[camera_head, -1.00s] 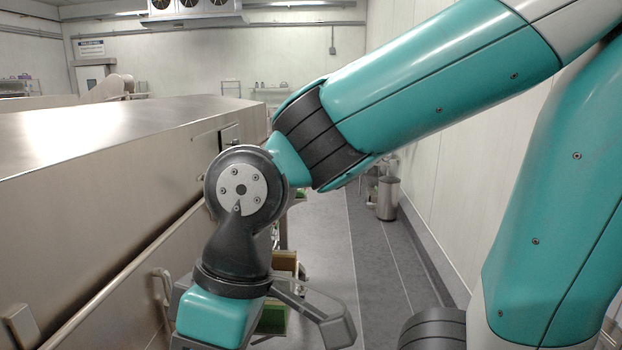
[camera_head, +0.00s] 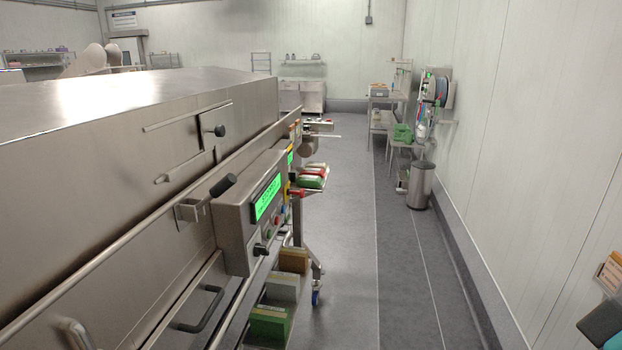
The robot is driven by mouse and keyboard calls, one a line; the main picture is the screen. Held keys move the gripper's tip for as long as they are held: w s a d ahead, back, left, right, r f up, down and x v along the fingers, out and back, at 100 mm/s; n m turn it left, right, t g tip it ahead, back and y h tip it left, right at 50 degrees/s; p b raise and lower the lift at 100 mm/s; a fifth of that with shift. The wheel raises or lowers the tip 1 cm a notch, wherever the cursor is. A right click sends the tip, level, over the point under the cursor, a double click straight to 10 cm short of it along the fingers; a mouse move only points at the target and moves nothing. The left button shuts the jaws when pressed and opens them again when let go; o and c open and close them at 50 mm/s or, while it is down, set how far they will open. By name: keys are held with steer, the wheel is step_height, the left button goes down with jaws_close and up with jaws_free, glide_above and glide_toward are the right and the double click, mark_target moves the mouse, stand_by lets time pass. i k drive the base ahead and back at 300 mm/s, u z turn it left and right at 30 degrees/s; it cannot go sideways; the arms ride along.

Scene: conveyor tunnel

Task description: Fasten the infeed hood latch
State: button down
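The long steel hood (camera_head: 90,140) runs along the left side of the head view. A lever with a black grip (camera_head: 222,186) rises from a small steel bracket (camera_head: 190,211) on the machine's side, just below the hood and left of the control box. Higher on the hood's side is a flat panel with a dark round knob (camera_head: 217,131) and a small peg (camera_head: 162,179). The lever looks like the latch; I cannot tell whether it is fastened. My gripper is not in view. Only a small dark and teal part of my arm shows at the lower right corner.
A control box with a green display (camera_head: 267,198) juts out beside the lever. Below it are a black-grip handle (camera_head: 200,310) and several boxes, including a green one (camera_head: 268,325). The grey aisle floor (camera_head: 350,230) is clear. A steel bin (camera_head: 420,186) stands by the right wall.

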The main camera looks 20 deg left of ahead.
mark_target(229, 180)
steer(key=z, duration=0.15)
steer(key=i, duration=2.55)
steer(key=u, duration=3.35)
